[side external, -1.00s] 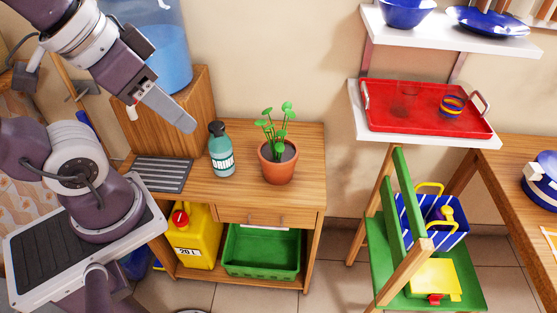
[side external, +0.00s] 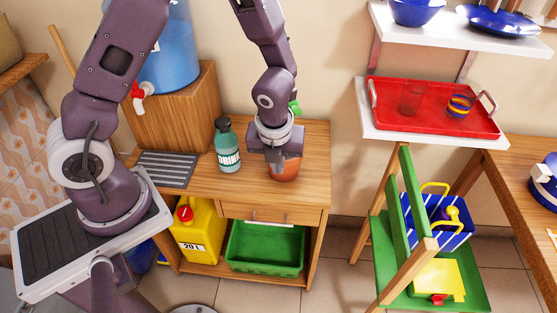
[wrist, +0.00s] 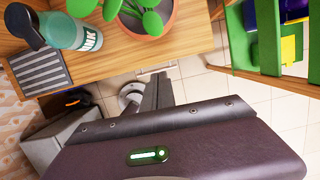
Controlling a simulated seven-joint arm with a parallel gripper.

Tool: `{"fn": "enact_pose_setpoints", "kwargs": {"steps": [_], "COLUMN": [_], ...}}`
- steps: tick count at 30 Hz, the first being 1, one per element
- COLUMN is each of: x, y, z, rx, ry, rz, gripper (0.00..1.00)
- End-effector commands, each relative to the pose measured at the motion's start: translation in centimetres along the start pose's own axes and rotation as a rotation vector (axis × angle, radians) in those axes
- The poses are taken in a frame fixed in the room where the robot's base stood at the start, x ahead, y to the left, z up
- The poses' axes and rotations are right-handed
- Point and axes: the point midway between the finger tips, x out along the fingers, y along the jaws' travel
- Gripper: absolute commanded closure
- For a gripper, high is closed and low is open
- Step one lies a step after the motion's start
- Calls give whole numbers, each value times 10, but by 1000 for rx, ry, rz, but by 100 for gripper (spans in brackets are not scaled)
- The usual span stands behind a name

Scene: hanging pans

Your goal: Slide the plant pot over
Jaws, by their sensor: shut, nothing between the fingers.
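The terracotta plant pot (side external: 286,172) stands upright on the wooden cabinet top, near its right part. My gripper (side external: 273,172) points down beside the pot and hides much of it and most of the plant in the side view. In the wrist view, the pot (wrist: 171,16) with dark soil and round green leaves is at the top. My shut, empty gripper (wrist: 159,90) shows below it, and a gap shows between the fingers and the pot. I cannot tell the exact depth between them in the side view.
A teal drink bottle (side external: 227,147) stands left of the pot, with a grey ribbed mat (side external: 167,169) further left. A wooden box with a blue water container (side external: 168,65) is behind. The cabinet top (side external: 315,150) is clear right of the pot, up to its edge.

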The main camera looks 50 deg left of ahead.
Motion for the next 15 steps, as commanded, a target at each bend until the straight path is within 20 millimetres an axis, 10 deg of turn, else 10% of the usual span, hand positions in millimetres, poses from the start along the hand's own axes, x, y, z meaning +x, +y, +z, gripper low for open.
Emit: {"fn": "enact_pose_setpoints", "kwargs": {"steps": [9, 15], "x": [70, 78], "y": [1, 1], "z": [-1, 30], "rx": [1, -11], "ry": [0, -1], "rz": [6, 1], "gripper": [100, 100]}}
